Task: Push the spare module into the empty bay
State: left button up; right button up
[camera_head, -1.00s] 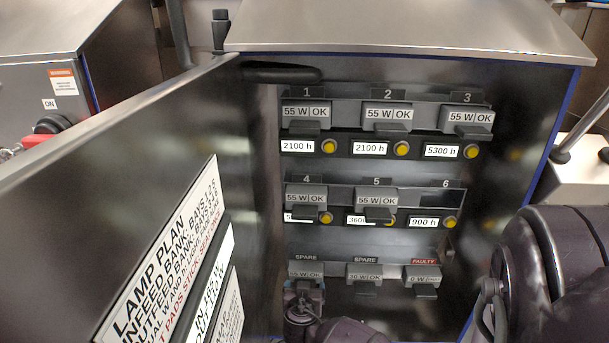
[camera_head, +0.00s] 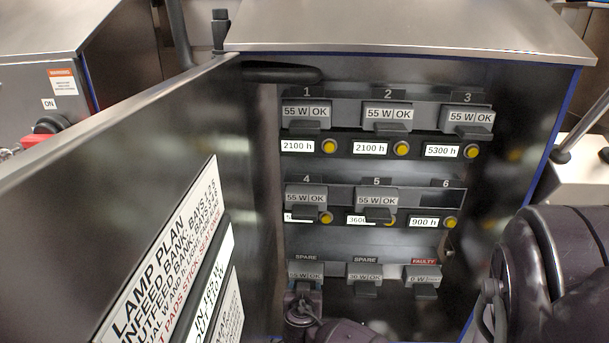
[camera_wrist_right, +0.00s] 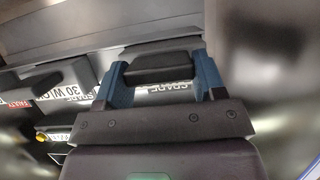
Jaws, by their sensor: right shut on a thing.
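The spare module (camera_head: 305,269), labelled 55 W OK, is at the left of the bottom row, under a SPARE tag. My right gripper (camera_head: 303,290) is at its front, low in the head view. In the right wrist view, the blue fingers of my right gripper (camera_wrist_right: 164,75) are shut on the module's dark handle (camera_wrist_right: 160,66), one on each side. The module still sits at its holder; its depth there cannot be told. The empty bay (camera_head: 444,198) is under number 6, at the right of the middle row. My left gripper is out of view.
Modules fill bays 1 to 5. A 30 W spare (camera_head: 365,272) and a faulty module (camera_head: 423,274) stand right of the held one. The open door (camera_head: 150,140) with the lamp plan (camera_head: 165,265) bounds the left. The cabinet's right wall (camera_head: 530,150) closes the other side.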

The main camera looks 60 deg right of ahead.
jog(key=shift+s+a+r, duration=0.1)
jog(key=shift+s+a, duration=0.2)
jog(key=shift+a, duration=0.3)
jog(key=shift+s+a, duration=0.25)
jog(key=shift+a, duration=0.3)
